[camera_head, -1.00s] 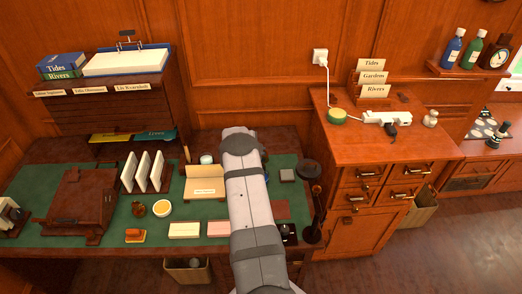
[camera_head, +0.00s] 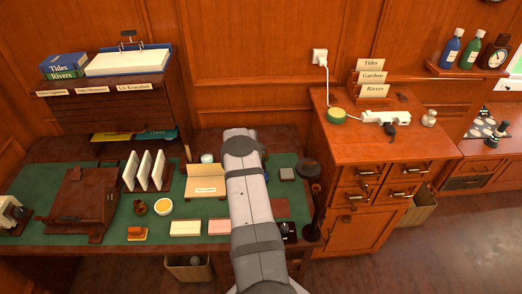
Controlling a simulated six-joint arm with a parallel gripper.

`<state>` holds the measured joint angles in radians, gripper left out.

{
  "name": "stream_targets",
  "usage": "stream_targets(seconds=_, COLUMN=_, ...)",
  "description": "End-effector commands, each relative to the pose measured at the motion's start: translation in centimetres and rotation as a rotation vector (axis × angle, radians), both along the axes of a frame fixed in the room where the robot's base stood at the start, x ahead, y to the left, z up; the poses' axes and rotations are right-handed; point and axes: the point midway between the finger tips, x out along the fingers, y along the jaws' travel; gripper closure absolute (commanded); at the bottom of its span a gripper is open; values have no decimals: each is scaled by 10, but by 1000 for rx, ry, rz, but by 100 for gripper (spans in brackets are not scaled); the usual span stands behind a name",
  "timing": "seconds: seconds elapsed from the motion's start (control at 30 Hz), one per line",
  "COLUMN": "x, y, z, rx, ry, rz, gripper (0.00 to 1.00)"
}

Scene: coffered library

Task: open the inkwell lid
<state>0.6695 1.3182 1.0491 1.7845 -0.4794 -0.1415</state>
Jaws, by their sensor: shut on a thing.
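My arm reaches over the green-topped desk (camera_head: 110,222) in the head view, and its links cover part of the desk's right half. My gripper is hidden behind the arm, so its fingers and anything between them do not show. I cannot pick out the inkwell or its lid with certainty. A small dark object with a pale glint (camera_head: 289,232) sits at the desk's front right, partly behind the arm.
A cream card holder (camera_head: 205,189), upright white cards (camera_head: 146,171), a yellow-filled bowl (camera_head: 163,207) and a brown writing box (camera_head: 82,204) stand on the desk left of my arm. A tall dark stand (camera_head: 316,212) rises at the right, beside the wooden cabinet (camera_head: 345,236).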

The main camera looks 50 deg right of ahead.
Motion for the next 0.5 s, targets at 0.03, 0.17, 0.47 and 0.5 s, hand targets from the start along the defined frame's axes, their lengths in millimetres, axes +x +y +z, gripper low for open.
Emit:
stream_targets(seconds=0.03, x=2, y=-2, z=1, rx=-3, ry=-9, rz=1, gripper=100)
stream_targets(seconds=0.17, x=2, y=-3, z=1, rx=-2, ry=-10, rz=1, gripper=100)
stream_targets(seconds=0.47, x=1, y=-2, z=0, rx=0, ry=-8, rz=1, gripper=85)
stream_targets(seconds=0.5, x=1, y=-2, z=-1, rx=0, ry=-8, rz=1, gripper=85)
